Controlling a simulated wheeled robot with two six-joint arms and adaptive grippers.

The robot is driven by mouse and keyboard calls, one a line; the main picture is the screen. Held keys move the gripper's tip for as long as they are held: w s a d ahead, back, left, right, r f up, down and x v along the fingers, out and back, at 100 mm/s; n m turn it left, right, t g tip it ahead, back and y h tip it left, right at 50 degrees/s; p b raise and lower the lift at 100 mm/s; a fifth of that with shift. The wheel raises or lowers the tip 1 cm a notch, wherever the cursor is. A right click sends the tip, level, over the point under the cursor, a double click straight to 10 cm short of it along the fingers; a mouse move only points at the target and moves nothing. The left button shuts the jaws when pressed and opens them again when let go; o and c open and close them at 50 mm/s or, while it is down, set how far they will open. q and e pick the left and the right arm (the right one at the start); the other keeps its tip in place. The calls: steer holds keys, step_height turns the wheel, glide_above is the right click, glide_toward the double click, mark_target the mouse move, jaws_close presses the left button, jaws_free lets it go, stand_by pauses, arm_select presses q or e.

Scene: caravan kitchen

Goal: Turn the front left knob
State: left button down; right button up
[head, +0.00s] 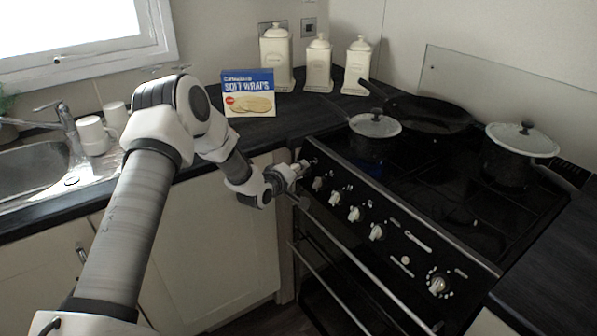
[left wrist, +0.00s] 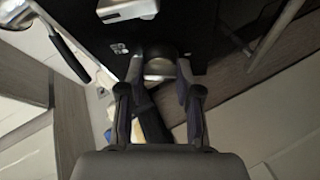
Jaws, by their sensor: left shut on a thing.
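The stove's black front panel (head: 400,236) carries a row of pale knobs. My left gripper (head: 300,172) is at the left end of this row and hides the leftmost knob in the head view. In the left wrist view, the left gripper (left wrist: 160,75) has one finger on each side of a rounded knob (left wrist: 161,66), dark with a pale rim, and is shut on it. The adjacent knob (head: 317,184) is free, just right of the gripper. Another pale knob (left wrist: 125,9) shows at the top of the left wrist view. My right gripper is not in view.
A frying pan (head: 428,112) and lidded pots (head: 375,126) (head: 521,140) stand on the hob. The oven handle (head: 345,252) runs below the knobs. A soft wraps box (head: 249,94) and several canisters stand on the counter, with a sink (head: 35,170) at left.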

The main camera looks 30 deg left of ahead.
arm_select(q)
steer(key=shift+w+r, duration=0.1)
steer(key=shift+r, duration=0.05)
steer(key=c, duration=0.8)
jaws_free()
steer(key=v, duration=1.2)
steer(key=shift+a, duration=0.1)
